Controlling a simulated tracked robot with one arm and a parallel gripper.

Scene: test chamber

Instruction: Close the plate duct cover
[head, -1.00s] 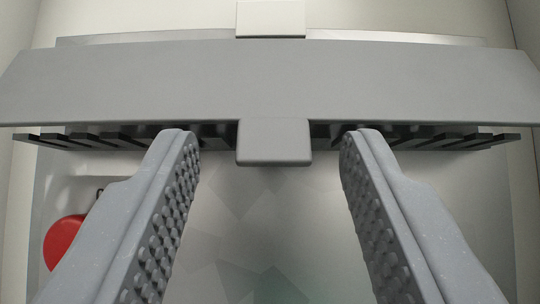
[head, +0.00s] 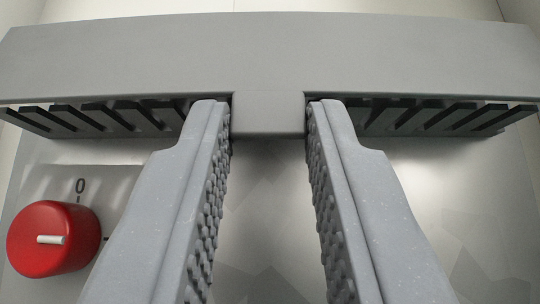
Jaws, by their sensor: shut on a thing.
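The plate duct cover (head: 270,58) is a wide grey plate across the top of the head view. It stands out from the panel, with the dark slats of the duct (head: 120,117) showing beneath its lower edge. A small grey tab (head: 268,115) sticks out from the middle of that edge. My gripper (head: 268,108) has its two studded fingers on either side of the tab, shut on it at the fingertips. The contact faces are hidden.
A red rotary knob (head: 52,240) with a white pointer sits on the panel at the lower left, near a "0" mark, close to my left finger. The metal panel (head: 268,215) between and below the fingers is bare.

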